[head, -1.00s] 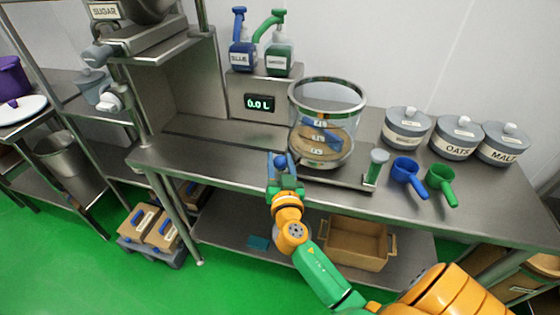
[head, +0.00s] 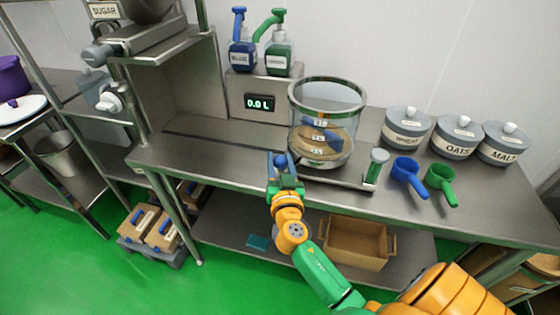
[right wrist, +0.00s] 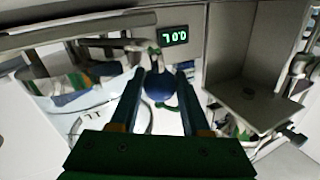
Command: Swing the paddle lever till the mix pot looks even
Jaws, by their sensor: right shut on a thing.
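The mix pot (head: 327,98) is a clear cylinder with steel rims on the steel bench. Whether the mix is even is hard to tell. The pot also shows tilted at the left of the right wrist view (right wrist: 85,85). A blue ball knob (right wrist: 158,86) on the paddle lever sits between the fingers of my right gripper (head: 281,162), at the bench's front edge. That gripper is shut on the knob. My left gripper is out of view.
A display (head: 259,102) reads 0.0 L behind the pot, below blue and green pump bottles. A green-and-grey upright piece (head: 376,167), blue scoop (head: 405,170), green scoop (head: 440,180) and lidded tubs (head: 456,140) stand to the right. The bench left of the pot is clear.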

